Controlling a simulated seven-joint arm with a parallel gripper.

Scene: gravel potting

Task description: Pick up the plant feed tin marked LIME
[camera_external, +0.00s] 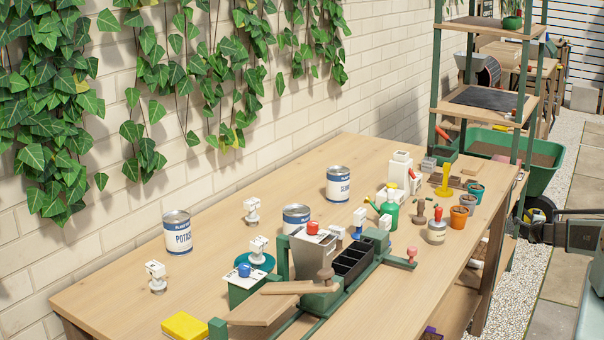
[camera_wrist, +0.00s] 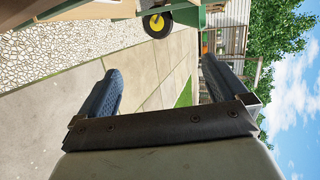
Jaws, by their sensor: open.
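Several blue-and-white feed tins stand upright on the wooden bench in the external view. The left tin (camera_external: 177,232) has a label that begins POTAS. The back tin (camera_external: 338,185) has a label that seems to begin SER. The middle tin (camera_external: 297,215) is partly hidden behind the grey bin, and its name cannot be read. I cannot read LIME on any tin. My gripper (camera_wrist: 158,70) is open and empty in the wrist view, with paving beyond its fingers. It also shows at the right edge of the external view (camera_external: 548,222), off the bench and far from the tins.
A grey bin (camera_external: 313,255), black tray (camera_external: 352,263) and green-framed stand crowd the bench's front middle. A yellow block (camera_external: 185,326) lies front left. Clear wood surrounds the left tin.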

